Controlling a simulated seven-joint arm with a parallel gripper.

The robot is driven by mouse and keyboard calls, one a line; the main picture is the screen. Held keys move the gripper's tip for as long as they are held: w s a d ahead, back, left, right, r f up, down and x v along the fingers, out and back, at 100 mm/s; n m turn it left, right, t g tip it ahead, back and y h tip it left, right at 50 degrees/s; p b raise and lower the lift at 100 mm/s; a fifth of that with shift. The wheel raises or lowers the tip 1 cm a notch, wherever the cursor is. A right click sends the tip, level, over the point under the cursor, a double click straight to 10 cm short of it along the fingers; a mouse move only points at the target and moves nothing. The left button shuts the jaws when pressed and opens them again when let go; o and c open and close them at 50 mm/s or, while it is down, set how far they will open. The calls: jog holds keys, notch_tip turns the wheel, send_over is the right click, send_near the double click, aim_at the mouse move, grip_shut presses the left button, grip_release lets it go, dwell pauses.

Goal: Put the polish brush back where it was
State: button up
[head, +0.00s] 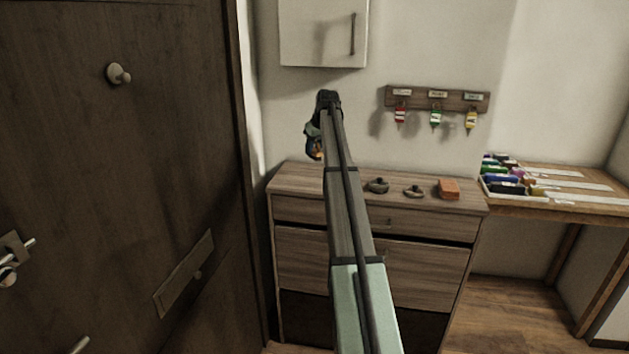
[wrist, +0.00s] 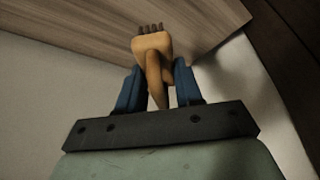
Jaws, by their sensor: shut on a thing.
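The polish brush (wrist: 152,62) has an orange-brown wooden body and dark bristles at its far end. In the wrist view it sits between the two blue fingers of my gripper (wrist: 159,88), which is shut on it. In the head view my gripper (head: 314,148) hangs above the left part of the dresser top, and a small orange bit of the brush shows at its tip. Most of the brush is hidden there by my arm. The wooden dresser (head: 290,181) stands against the wall, with its top below the gripper.
On the dresser top are two dark round items (head: 377,186) (head: 414,191) and an orange block (head: 448,189). A key rack (head: 437,99) and a white cabinet (head: 322,35) hang above. A dark door (head: 120,180) is left, a table (head: 560,207) with coloured items right.

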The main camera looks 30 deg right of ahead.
aim_at(320, 153)
notch_tip(320, 153, down, 10)
jog(key=shift+r, duration=0.1)
dwell(0.4)
jog(key=o, duration=0.9)
jog(key=shift+o, duration=0.2)
jog(key=v, duration=1.2)
